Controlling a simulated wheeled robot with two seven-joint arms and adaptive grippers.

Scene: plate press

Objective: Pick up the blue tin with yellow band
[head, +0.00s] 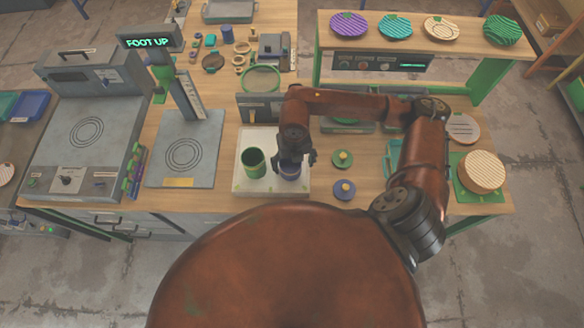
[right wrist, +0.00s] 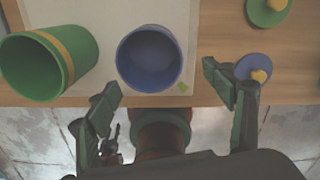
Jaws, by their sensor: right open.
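The blue tin (head: 290,175) stands on a white board (head: 248,188), partly covered by my right gripper (head: 296,162) in the head view. In the right wrist view the tin (right wrist: 148,62) is seen from above, open and looking empty; no yellow band shows on it there. My right gripper (right wrist: 162,88) is open, one finger to each side of the tin in the picture, at its near side, with gaps visible. A green tin (head: 252,163) stands just left of it; its yellow band shows in the right wrist view (right wrist: 65,52). My left gripper is out of view.
A green lid (head: 343,158) and a blue lid (head: 344,189) with yellow knobs lie right of the board. A grey scale-like plate (head: 185,150) stands left. A green-rimmed ring (head: 261,79) stands behind. The table's front edge is close.

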